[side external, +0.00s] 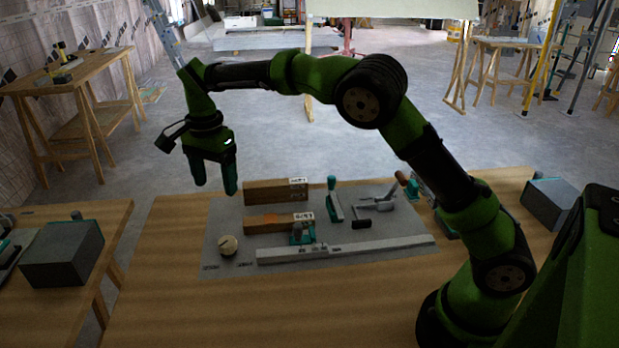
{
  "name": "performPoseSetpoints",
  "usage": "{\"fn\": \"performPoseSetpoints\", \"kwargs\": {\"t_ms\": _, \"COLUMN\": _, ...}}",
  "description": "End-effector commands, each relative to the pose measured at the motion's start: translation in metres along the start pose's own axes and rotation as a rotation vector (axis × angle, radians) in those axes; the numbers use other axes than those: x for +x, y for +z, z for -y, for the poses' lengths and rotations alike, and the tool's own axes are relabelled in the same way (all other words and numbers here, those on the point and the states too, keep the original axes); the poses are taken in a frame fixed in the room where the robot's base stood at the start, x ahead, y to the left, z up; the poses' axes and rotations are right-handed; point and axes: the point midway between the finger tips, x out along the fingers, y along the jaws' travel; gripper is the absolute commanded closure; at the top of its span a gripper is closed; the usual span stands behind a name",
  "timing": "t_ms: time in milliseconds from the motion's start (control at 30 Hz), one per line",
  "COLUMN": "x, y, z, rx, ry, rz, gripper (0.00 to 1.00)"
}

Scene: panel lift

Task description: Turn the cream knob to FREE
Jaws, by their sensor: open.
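The cream knob (228,245) is a small round piece at the near left part of a grey panel (350,264) on the wooden table. Small dark lettering (211,267) lies on the panel beside the knob, and more lettering (246,264) lies to its right. I cannot read either, nor tell which way the knob points. My gripper (216,190) is open and empty. It hangs fingers down in the air, above the knob in the picture and apart from it.
Wooden blocks (262,225) (270,192), a teal clamp (334,205), a lever-like fixture (383,202) and a long pale bar (340,250) occupy the panel right of the knob. A grey box (62,253) stands on the left table. The wood left of the panel is clear.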

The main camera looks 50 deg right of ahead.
Motion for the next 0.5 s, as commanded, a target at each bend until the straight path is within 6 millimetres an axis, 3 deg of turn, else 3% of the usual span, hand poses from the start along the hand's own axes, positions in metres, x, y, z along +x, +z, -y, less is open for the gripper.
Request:
{"fn": "performPoseSetpoints", "kwargs": {"t_ms": 167, "x": 0.018, "y": 0.0, "z": -0.001, "rx": 0.013, "ry": 0.006, "rz": 0.002, "gripper": 0.27}}
{"fn": "performPoseSetpoints", "kwargs": {"t_ms": 500, "x": 0.09, "y": 0.001, "z": -0.002, "rx": 0.009, "ry": 0.006, "rz": 0.003, "gripper": 0.27}}
